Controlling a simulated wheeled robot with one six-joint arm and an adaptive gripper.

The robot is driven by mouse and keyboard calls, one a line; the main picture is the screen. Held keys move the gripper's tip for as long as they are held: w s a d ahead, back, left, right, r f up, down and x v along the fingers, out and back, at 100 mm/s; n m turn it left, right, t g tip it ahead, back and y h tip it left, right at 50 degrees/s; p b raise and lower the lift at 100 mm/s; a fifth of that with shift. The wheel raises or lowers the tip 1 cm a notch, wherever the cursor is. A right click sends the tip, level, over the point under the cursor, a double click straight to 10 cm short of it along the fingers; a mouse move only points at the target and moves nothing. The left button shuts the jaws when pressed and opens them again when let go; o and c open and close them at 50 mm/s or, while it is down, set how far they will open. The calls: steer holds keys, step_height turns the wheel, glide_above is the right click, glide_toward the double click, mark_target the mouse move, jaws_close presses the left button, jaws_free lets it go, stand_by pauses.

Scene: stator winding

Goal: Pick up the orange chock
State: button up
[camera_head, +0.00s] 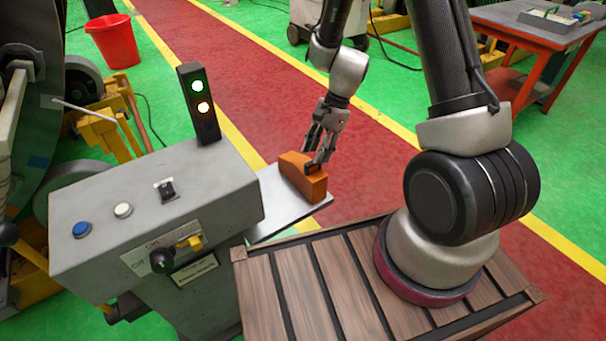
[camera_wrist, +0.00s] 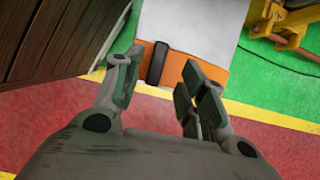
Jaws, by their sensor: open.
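The orange chock (camera_head: 303,182) lies on a grey metal shelf (camera_head: 272,212) beside the control console. My gripper (camera_head: 318,163) is at the right end of the chock's top, pointing down, with its fingers apart. In the wrist view, the orange chock (camera_wrist: 177,64) has a dark strip (camera_wrist: 157,63) that shows between the two open fingers of my gripper (camera_wrist: 162,68). The fingers are on either side of this strip, and I cannot tell whether they touch the chock. Part of the chock is hidden behind the fingers.
The grey console (camera_head: 150,215) with buttons, a switch and a signal lamp post (camera_head: 199,104) stands left of the shelf. My wooden-slatted base top is in front. A red bucket (camera_head: 116,42) and a red workbench (camera_head: 535,22) stand farther off. The red walkway behind the shelf is clear.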

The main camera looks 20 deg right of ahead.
mark_target(308, 177)
steer(key=x, duration=0.4)
steer(key=shift+s+a, duration=0.1)
steer(key=shift+s, duration=0.1)
jaws_close()
